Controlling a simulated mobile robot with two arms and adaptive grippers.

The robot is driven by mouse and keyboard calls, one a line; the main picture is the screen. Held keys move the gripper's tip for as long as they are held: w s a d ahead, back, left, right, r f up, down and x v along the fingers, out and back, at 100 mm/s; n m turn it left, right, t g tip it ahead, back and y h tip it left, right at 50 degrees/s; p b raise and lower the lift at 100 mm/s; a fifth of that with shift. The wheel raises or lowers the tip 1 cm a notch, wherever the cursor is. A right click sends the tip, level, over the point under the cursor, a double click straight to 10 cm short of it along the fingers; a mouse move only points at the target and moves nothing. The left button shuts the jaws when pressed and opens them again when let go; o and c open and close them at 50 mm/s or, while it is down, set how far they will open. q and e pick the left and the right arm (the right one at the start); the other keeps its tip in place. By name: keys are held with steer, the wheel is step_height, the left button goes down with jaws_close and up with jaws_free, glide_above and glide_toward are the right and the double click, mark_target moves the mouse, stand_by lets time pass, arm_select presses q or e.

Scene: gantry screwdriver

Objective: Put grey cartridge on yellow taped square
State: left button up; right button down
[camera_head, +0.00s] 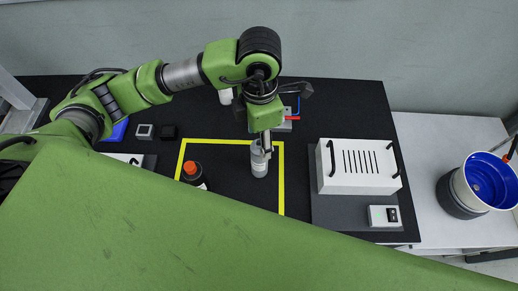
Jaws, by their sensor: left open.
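The grey cartridge (259,163) stands upright on the black table, inside the yellow taped square (281,185) near its right side. My left gripper (266,143) points down at the top of the cartridge, with its fingers open around or just beside it; I cannot tell if they touch it. The near part of the square is hidden by my green body. My right gripper is not in view.
A white box with handles (356,167) sits on a grey mat at the right. A blue-lined bucket (487,183) is farther right. Small blocks (145,131) lie at the left.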

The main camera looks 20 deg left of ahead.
arm_select(q)
steer(key=shift+r, duration=1.6)
steer(key=shift+s, duration=0.1)
